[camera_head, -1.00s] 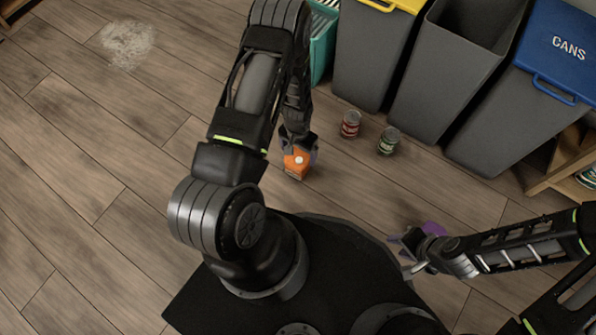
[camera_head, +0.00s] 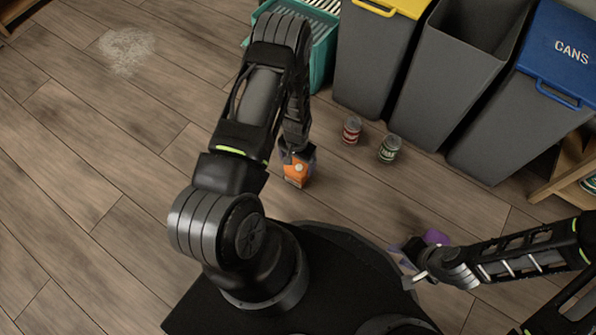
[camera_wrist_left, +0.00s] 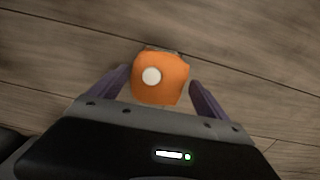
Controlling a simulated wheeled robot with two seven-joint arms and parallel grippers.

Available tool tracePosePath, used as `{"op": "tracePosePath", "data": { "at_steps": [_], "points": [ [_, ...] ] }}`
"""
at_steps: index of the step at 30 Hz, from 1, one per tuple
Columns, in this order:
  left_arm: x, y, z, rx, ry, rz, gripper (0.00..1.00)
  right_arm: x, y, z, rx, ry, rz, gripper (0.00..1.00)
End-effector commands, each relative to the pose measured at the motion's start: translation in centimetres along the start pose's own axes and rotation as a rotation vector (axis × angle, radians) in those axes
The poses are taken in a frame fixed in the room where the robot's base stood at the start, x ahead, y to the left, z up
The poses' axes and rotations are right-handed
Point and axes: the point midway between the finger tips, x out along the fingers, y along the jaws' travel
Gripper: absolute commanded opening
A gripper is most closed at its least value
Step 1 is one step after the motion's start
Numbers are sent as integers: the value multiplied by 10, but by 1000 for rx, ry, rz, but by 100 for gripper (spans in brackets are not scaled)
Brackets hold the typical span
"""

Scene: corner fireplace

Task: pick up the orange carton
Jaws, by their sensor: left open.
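The orange carton (camera_head: 297,177) stands on the wooden floor in front of the bins, just beyond my base. In the left wrist view the carton (camera_wrist_left: 160,79) shows its orange top with a round white cap. My left gripper (camera_head: 298,158) is at the carton's top. In the wrist view its two purple fingers (camera_wrist_left: 160,85) are spread, one on each side of the carton, with a gap on both sides. My right gripper (camera_head: 408,261) hangs over the floor at the right of my base, away from the carton; its finger gap is not clear.
A red can (camera_head: 351,130) and a green can (camera_head: 389,149) stand on the floor right of the carton. Behind are a teal crate (camera_head: 322,55), grey bins (camera_head: 440,90) with yellow and blue lids, and a wooden shelf (camera_head: 565,180).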

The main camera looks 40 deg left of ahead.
Motion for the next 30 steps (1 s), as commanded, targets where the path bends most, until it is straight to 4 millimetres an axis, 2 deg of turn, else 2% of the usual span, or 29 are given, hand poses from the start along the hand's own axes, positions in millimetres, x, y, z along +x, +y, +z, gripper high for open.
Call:
{"op": "tracePosePath", "data": {
  "at_steps": [4, 9, 13, 30],
  "points": [
    [11, 0, -1, 0, -1, 0, 87, 7, 2, 0, 0, 2, 0, 36],
    [38, 2, -4, 0, 0, 0, 87, 25, 8, -1, 1, 9, 0, 36],
    [51, 2, -4, 0, -1, 0, 87, 31, 9, -2, 2, 14, 0, 36],
    [52, 2, -4, 0, 0, 0, 87, 30, 9, -3, 1, 16, 0, 36]
  ]
}}
